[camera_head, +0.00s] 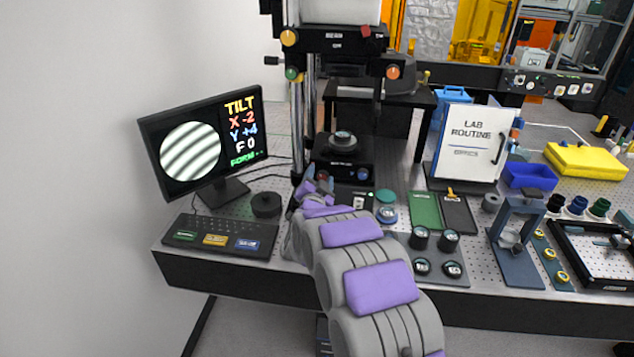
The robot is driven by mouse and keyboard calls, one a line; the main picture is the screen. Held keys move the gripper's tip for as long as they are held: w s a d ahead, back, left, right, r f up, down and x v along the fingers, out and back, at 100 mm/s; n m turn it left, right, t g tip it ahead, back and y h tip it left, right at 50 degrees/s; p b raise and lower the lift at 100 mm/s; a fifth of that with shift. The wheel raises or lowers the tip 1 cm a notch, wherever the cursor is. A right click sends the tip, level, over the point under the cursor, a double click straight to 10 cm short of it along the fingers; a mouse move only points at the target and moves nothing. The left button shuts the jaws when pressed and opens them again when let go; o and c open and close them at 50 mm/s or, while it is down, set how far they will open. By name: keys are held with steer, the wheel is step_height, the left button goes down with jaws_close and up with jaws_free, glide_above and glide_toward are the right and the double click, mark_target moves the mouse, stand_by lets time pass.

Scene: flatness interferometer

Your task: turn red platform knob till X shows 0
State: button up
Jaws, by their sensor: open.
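The monitor (205,137) at the left shows tilted dark and light fringes and the readout X -2, Y +4, F 0. The interferometer platform (343,158) stands at the foot of the column, with a round piece (343,138) on top. A blue knob (362,174) shows on its front right. My gripper (318,181) is open at the platform's front left. A small reddish patch shows between my gripper's parts there; the red knob is mostly hidden, and I cannot tell whether the jaws touch it.
My arm reaches over the table's front edge. A keyboard (220,236) and a dark round puck (266,204) lie left of my gripper. Right of it are round optics (387,213), a green plate (424,210), a black holder (437,262) and a metal stand (516,240).

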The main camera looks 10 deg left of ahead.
steer(key=s+f+p, duration=0.2)
steer(key=s, duration=1.5)
steer(key=n+p, duration=0.1)
steer(key=n, duration=0.7)
glide_toward(323, 175)
steer(key=w, duration=0.9)
steer(key=shift+w+f, duration=0.2)
steer(key=shift+f, duration=0.15)
steer(key=c, duration=1)
